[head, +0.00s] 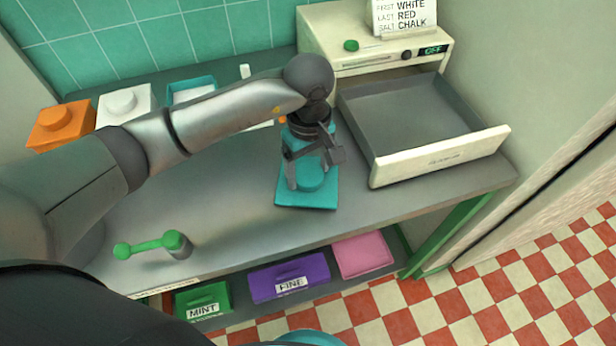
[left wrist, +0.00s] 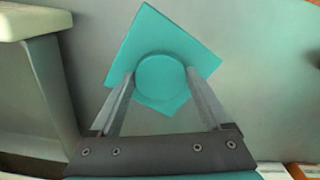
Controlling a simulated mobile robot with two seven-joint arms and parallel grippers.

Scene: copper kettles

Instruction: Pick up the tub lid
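The tub lid is a teal square plate with a round knob on top; it shows in the head view (head: 323,197) and in the left wrist view (left wrist: 150,38). It lies flat at the front middle of the grey counter, or very close above it. My left gripper (head: 310,172) points down over it. In the left wrist view its two fingers (left wrist: 161,74) are on opposite sides of the knob and appear to touch it. The fingers hide parts of the knob's sides in the head view. My right gripper is not in view.
An open drawer (head: 440,160) juts out right of the lid. An open teal tub (head: 192,88), a white lidded tub (head: 125,104) and an orange one (head: 61,125) stand at the back left. A green-ended tool (head: 150,246) lies front left. Boxes sit on the shelf below.

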